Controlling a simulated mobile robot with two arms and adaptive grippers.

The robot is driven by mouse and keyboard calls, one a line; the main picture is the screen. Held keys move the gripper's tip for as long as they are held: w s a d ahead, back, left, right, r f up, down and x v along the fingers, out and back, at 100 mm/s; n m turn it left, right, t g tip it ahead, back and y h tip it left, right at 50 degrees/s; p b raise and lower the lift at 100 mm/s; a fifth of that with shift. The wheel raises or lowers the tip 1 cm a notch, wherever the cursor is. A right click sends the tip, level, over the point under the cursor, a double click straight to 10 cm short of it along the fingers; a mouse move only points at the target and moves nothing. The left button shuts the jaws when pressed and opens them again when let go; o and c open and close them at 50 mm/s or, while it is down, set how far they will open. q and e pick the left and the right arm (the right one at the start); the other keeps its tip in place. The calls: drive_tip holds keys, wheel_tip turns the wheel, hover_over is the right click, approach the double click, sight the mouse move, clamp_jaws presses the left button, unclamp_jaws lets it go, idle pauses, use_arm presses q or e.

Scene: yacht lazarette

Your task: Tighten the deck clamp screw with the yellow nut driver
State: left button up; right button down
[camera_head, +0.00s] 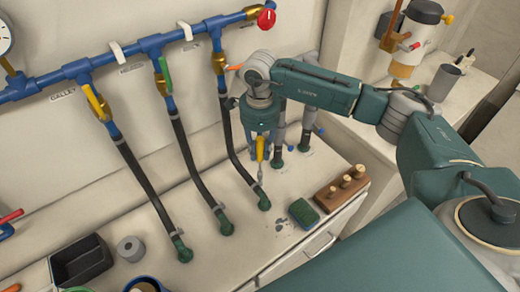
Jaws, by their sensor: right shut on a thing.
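My right gripper (261,136) hangs down over the counter, shut on the yellow nut driver (260,149). The driver points down, its thin shaft ending close to the lower end of the right-hand black hose (236,150). That hose ends at a green deck fitting (264,204), with a grey clamp band (255,184) just above it. The clamp screw is too small to make out. I cannot tell whether the driver's tip touches the clamp. My left gripper is not in view.
Two more black hoses run down to green fittings (184,254) on the left. A green sponge (303,213) and a wooden block with brass pegs (341,192) lie right of the driver. A black tray (80,262) and a grey roll (130,248) stand front left.

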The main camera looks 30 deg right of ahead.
drive_tip(key=shift+b, duration=0.3)
idle(0.8)
drive_tip(key=shift+f+b, duration=0.9)
drive_tip(key=shift+f, duration=0.2)
drive_tip(key=m, duration=0.5)
drive_tip(key=shift+m, duration=1.1)
